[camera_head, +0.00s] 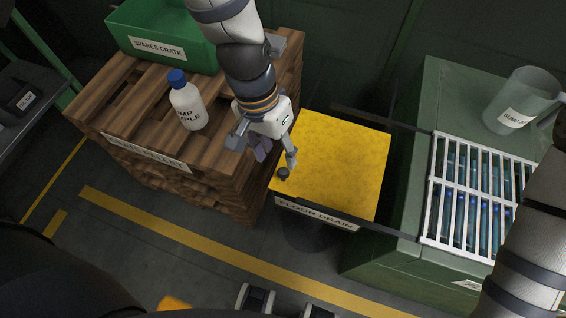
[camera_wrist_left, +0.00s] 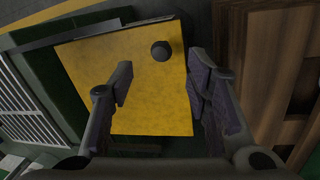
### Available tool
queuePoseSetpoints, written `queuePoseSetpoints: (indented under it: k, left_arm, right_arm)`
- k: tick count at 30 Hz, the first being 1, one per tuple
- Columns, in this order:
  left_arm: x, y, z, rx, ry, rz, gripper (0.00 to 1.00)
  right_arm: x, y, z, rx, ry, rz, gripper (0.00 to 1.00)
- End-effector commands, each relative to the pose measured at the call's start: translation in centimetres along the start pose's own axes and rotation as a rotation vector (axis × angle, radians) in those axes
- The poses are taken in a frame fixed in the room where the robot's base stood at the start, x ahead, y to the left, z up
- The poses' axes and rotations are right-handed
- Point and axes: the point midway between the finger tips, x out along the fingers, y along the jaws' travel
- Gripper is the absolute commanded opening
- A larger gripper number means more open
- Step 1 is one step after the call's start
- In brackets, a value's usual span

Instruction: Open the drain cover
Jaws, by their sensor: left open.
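The yellow drain cover (camera_head: 340,155) lies flat and closed on a raised frame labelled FLOOR DRAIN (camera_head: 316,212). A small dark round knob (camera_head: 283,173) sits near the cover's left front corner. My left gripper (camera_head: 277,155) is open over the cover's left edge, by the knob. In the left wrist view, the cover (camera_wrist_left: 100,60) lies beyond the two spread fingers. The knob (camera_wrist_left: 161,50) shows in the gap between them, with nothing held. My right arm shows at the right edge, but its gripper is out of view.
Left of the cover, a wooden pallet stack (camera_head: 125,120) carries a white bottle with a blue cap (camera_head: 187,105) and a green crate (camera_head: 165,30). On the right, a green cabinet (camera_head: 400,190) carries a white rack (camera_head: 431,195) and a clear jug (camera_head: 510,100).

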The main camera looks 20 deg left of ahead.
Motion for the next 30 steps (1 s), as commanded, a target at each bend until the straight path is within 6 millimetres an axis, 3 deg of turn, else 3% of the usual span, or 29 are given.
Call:
queuePoseSetpoints:
  k: [1,3,9,20,26,30]
  left_arm:
    - [2.1,0.0,0.4,-0.002,-0.015,0.003,0.44]
    - [3.9,-0.1,0.4,-0.001,-0.015,0.003,0.44]
    - [7.5,-0.1,0.2,-0.001,-0.008,0.002,0.44]
    - [8.3,0.0,0.1,0.0,-0.001,0.0,0.44]
    - [8.3,-0.1,0.1,0.0,-0.001,0.0,0.03]
    - [8.3,-0.1,0.1,0.0,-0.001,0.0,0.0]
  right_arm:
    - [0.8,0.0,0.4,0.0,-0.02,0.001,0.4]
    - [1.2,0.0,0.6,-0.001,-0.031,0.001,0.4]
    - [2.0,0.1,1.0,-0.002,-0.051,0.002,0.4]
    - [2.1,0.1,1.0,-0.002,-0.053,0.003,0.4]
    - [2.1,0.1,1.0,-0.002,-0.053,0.003,0.4]
    - [2.1,0.1,1.0,-0.002,-0.053,0.003,0.4]
